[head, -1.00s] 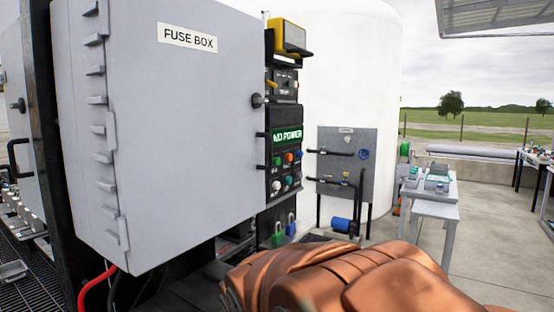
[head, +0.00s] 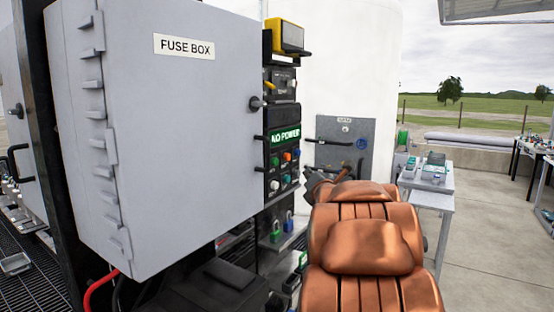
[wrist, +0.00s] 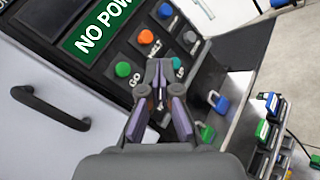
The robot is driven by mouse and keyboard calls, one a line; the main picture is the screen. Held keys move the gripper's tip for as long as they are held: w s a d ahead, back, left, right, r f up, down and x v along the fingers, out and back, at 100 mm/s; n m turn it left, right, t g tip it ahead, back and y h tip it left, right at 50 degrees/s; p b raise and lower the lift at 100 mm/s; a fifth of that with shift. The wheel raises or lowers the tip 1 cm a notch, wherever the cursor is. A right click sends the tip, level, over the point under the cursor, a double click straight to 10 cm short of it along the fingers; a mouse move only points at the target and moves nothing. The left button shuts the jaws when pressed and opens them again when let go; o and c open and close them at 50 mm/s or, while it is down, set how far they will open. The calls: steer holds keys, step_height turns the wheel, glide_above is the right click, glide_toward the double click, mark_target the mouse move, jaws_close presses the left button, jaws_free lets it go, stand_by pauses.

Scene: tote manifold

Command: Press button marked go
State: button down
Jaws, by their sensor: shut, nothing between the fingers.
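The control panel (head: 282,170) carries small round buttons under a green display (head: 284,136) reading NO POWER. In the wrist view the green button (wrist: 122,69) has the label GO beside it. My gripper (wrist: 159,66) is shut and empty, its fingertips in front of the panel just right of the green button. An orange button (wrist: 145,37) marked MELT is above the tips, and a teal button (wrist: 178,63) is to their right. The green button also shows in the head view (head: 275,161). The fingers cover part of the lower labels. Contact with the panel cannot be told.
A grey fuse box (head: 170,130) stands left of the panel, its dark handle (wrist: 50,108) close by in the wrist view. A blue padlock (wrist: 220,103) and a green padlock (wrist: 206,132) hang below the panel. A white tank (head: 345,60) stands behind.

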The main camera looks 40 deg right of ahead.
mark_target(276, 162)
steer(key=shift+s+d+r+n+t, duration=0.1)
steer(key=shift+d+r+n+t, duration=0.2)
steer(key=shift+r+n, duration=0.2)
steer(key=shift+s+d+r+n+t, duration=0.1)
steer(key=shift+d+r+n+t, duration=0.2)
steer(key=shift+r+n, duration=0.2)
steer(key=shift+a+f, duration=0.1)
steer(key=w+a+b, duration=0.1)
steer(key=w+a, duration=0.1)
steer(key=w, duration=0.6)
steer(key=shift+w+a+b, duration=0.25)
steer(key=shift+b, duration=0.1)
steer(key=shift+w+a+f+b, duration=0.1)
steer(key=shift+w+b, duration=0.25)
steer(key=shift+b, duration=0.3)
stand_by(0.5)
